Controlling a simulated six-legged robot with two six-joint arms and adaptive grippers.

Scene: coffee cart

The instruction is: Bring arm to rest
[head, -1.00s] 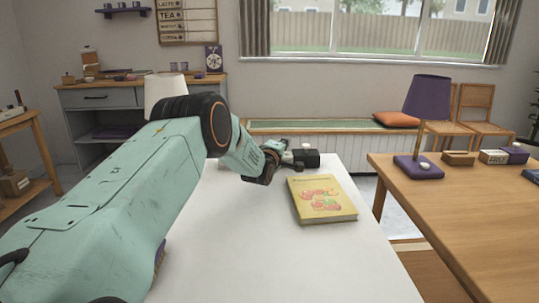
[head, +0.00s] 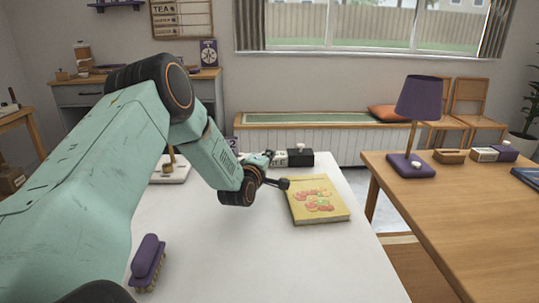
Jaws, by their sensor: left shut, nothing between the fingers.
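My left arm comes in from the left over a white table (head: 290,262). Its gripper (head: 283,183) is shut and empty, with its tip close to the left edge of a yellow book (head: 318,200) lying on the table. I cannot tell whether the tip touches the book. A dark box with a white knob (head: 300,157) stands behind the gripper. My right gripper is not in view.
A lamp base (head: 170,172) is partly hidden behind my arm. A wooden table (head: 460,220) with a purple lamp (head: 419,97) stands to the right. The white table's front right is clear.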

